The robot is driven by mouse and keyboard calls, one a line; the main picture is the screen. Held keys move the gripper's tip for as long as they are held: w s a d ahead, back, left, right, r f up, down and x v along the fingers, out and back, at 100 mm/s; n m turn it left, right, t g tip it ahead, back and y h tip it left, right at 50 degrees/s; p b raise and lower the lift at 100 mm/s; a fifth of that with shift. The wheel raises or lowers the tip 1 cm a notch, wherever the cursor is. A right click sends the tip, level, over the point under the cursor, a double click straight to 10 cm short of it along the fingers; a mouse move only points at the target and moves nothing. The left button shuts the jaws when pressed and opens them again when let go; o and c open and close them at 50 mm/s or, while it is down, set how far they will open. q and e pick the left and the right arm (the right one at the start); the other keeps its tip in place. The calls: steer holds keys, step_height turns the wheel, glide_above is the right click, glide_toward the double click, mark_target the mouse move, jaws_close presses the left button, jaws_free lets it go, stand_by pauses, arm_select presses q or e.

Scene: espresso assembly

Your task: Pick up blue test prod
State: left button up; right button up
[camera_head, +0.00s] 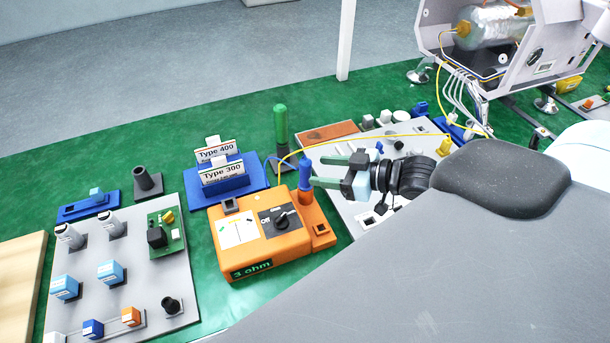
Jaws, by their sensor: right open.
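The blue test prod (305,174) stands upright in the holder at the right side of the orange meter (245,262), which is labelled 3 ohm. A blue wire runs from the prod's top to the left. My right gripper (318,171) is open, with its green fingers pointing left at the prod. The fingertips are just right of the prod; whether they touch or overlap it I cannot tell. My left gripper is out of view.
A blue stand (256,180) with Type 400 and Type 300 cards is behind the meter. A green screwdriver-like handle (281,124) stands behind the prod. A yellow wire (350,140) arches over my gripper. A grey parts board (130,285) lies left.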

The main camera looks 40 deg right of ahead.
mark_target(305, 171)
steer(key=shift+a+b+x, duration=0.15)
steer(key=shift+b+x, duration=0.05)
steer(key=shift+x, duration=1.1)
steer(key=shift+a+b+x, duration=0.2)
steer(key=shift+x, duration=1.05)
steer(key=shift+s, duration=0.2)
jaws_close()
